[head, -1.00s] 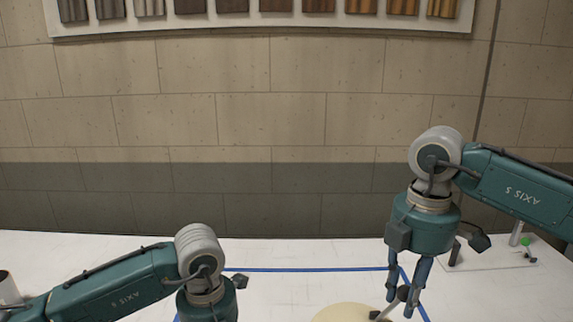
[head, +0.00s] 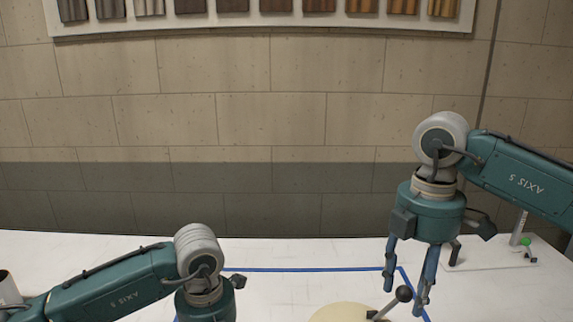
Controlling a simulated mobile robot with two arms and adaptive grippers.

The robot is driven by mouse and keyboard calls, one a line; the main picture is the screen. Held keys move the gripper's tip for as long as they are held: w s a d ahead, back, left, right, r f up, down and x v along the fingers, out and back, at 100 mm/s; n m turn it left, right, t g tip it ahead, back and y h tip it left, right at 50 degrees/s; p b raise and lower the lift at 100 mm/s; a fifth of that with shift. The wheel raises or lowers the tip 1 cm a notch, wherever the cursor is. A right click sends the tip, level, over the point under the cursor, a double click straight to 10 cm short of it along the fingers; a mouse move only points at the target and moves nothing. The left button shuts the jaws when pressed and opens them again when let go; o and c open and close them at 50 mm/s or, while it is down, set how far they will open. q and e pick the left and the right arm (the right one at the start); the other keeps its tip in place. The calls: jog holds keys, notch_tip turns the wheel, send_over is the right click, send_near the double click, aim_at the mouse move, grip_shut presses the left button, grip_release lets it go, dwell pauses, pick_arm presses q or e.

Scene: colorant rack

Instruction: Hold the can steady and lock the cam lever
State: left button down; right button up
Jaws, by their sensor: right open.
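A pale yellow round top (head: 350,313), which may be the can or its lid, shows at the bottom edge; most of it is cut off. A lever with a dark ball knob (head: 403,294) rises at its right side and tilts up to the right. My right gripper (head: 403,298) is open and points down, its two fingers spread to either side of the knob in this view. I cannot tell whether they touch it. My left arm's wrist (head: 204,290) is at the lower left; its fingers are below the frame.
Blue tape (head: 310,270) marks an area on the white table (head: 290,250). A white base with a post and a green knob (head: 525,242) stands at the right behind my right arm. A cup-like container (head: 8,290) is at the left edge.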

pick_arm(q)
jog(key=shift+s+d, duration=0.15)
pick_arm(e)
notch_tip(320, 180, up, 10)
jog(key=shift+f, duration=0.25)
pick_arm(q)
jog(key=c, duration=1.5)
grip_release()
jog(key=shift+o, duration=1.2)
pick_arm(e)
jog(key=shift+d, duration=0.15)
